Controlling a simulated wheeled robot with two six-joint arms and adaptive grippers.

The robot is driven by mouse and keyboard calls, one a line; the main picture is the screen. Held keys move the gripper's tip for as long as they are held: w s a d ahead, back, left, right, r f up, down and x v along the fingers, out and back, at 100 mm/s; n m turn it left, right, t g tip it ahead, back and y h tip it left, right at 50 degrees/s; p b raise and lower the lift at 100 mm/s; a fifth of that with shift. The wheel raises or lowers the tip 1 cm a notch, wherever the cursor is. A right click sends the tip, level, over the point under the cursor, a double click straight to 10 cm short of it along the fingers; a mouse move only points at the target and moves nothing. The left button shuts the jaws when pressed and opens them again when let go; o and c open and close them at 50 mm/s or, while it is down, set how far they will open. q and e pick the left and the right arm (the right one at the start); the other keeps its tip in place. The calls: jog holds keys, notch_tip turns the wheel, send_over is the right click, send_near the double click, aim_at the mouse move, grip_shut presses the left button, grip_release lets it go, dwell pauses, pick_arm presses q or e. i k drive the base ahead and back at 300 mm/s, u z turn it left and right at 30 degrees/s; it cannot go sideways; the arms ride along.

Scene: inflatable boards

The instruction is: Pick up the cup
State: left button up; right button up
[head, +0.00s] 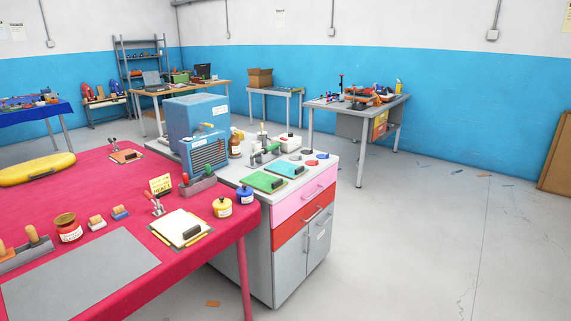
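I cannot make out a clear cup in the head view. A brown bottle (235,146) stands on the grey cabinet behind. Neither of my grippers is in view.
The cabinet (290,270) adjoins the red table and bears a blue machine (198,122), green and teal boards (264,182) and small tools. A clipboard (180,228) and grey mat (80,275) lie on the table. Open floor (430,240) spreads to the right.

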aim_at(256, 145)
jog(key=u, duration=0.1)
jog(key=i, duration=1.95)
jog(key=z, duration=1)
jog(key=i, duration=0.95)
jog(key=u, duration=0.15)
